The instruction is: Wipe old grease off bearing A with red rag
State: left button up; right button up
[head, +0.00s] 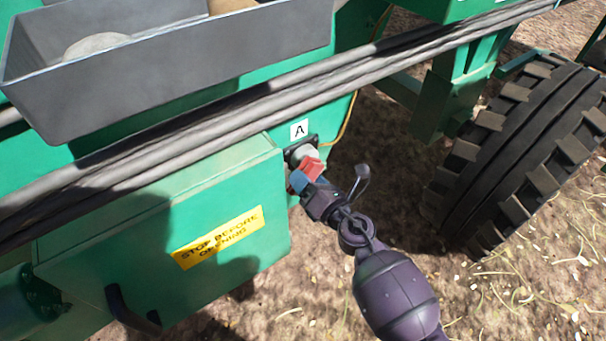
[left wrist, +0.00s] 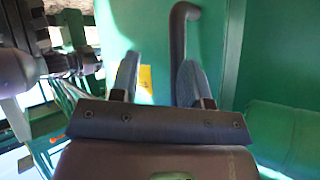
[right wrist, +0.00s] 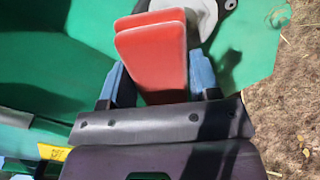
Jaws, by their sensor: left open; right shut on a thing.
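The red rag (head: 309,168) is a folded red pad. My right gripper (head: 311,184) is shut on it, and its blue fingers flank the rag (right wrist: 158,55) in the right wrist view. Bearing A (head: 303,152) is a pale, rounded housing on a dark flange under the "A" label (head: 299,130). The rag's far end is at the bearing, which also shows in the right wrist view (right wrist: 202,12); the rag hides part of it, and I cannot tell how firmly they touch. No grease can be made out. My left gripper (left wrist: 158,75) is open and outside the head view.
A dark handle (left wrist: 182,30) on a green panel stands beyond my left fingers. A green box with a yellow warning label (head: 218,238) lies left of the bearing. Grey pipes (head: 230,113) and a grey tray (head: 190,60) run above. A large tyre (head: 525,150) stands right.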

pick_arm(q)
jog(key=shift+w+r, duration=0.2)
jog(key=shift+r, duration=0.15)
pick_arm(e)
jog(key=shift+v, duration=1.85)
jog(key=shift+d, duration=0.15)
pick_arm(q)
jog(key=shift+r+p, duration=0.2)
jog(key=shift+p, duration=0.1)
pick_arm(e)
jog(key=v, duration=0.2)
jog(key=shift+s+d, duration=0.2)
jog(key=shift+s, duration=0.15)
pick_arm(q)
jog(key=shift+g, duration=0.6)
jog(key=shift+s+a+f, duration=0.1)
jog(key=shift+s+f, duration=0.25)
jog(key=shift+f, duration=0.3)
jog(key=shift+s+f, duration=0.3)
jog(key=shift+f, duration=0.3)
jog(key=shift+s+a+f, duration=0.1)
jog(key=shift+s+f, duration=0.25)
jog(key=shift+f, duration=0.3)
pick_arm(e)
jog(key=shift+x, duration=3.45)
